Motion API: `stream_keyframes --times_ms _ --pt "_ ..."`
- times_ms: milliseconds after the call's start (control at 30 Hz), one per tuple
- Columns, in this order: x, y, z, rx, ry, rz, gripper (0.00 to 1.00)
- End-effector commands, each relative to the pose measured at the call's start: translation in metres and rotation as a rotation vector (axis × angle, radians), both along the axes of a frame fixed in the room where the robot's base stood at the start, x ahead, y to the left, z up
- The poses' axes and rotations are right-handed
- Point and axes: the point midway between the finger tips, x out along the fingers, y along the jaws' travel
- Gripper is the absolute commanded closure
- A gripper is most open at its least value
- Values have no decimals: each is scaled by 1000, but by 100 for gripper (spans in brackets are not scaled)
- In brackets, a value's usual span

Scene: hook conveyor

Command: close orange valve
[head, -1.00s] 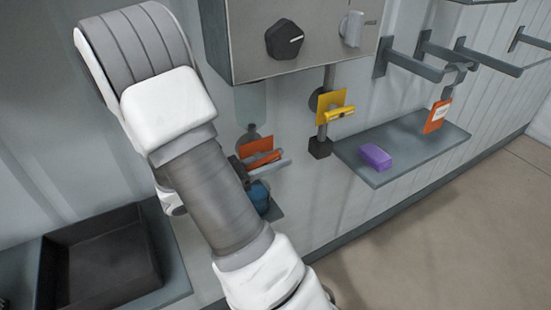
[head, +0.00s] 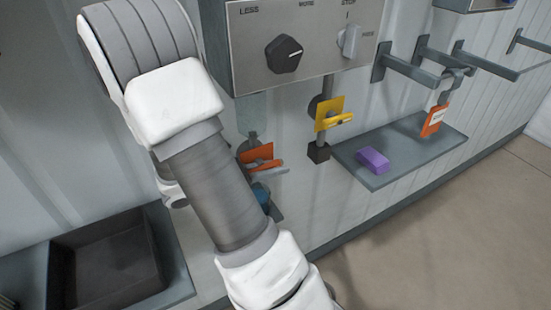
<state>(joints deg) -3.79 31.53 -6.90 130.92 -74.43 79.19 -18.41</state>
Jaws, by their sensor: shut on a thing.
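The orange valve (head: 257,153) is on the wall pipe left of centre in the head view. It has an orange plate with an orange handle bar in front, sticking out to the right. My arm covers its lower left side. My gripper (head: 268,173) is mostly hidden behind my arm; a grey finger shows at the handle, just under the orange bar. It is shut on the orange valve's handle, though the contact itself is hard to see.
A yellow valve (head: 329,113) is on the pipe to the right. A control box (head: 300,45) with a black knob is above. A shelf (head: 400,150) holds a purple block (head: 373,160). Hooks (head: 415,70) stick out at upper right. A dark tray (head: 110,258) is at lower left.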

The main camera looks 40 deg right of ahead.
Motion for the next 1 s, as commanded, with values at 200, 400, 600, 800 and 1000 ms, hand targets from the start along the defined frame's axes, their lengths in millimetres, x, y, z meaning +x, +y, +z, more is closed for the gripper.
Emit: stream_keyframes --times_ms 200,400,600,800,1000 --pt "0 0 -1 41 -10 -1 100" --pt "0 1 -2 40 -9 -1 100" --pt "0 1 -2 39 -9 0 68" --pt "1 2 -1 39 -10 1 68" --pt "7 25 4 39 -12 5 68"
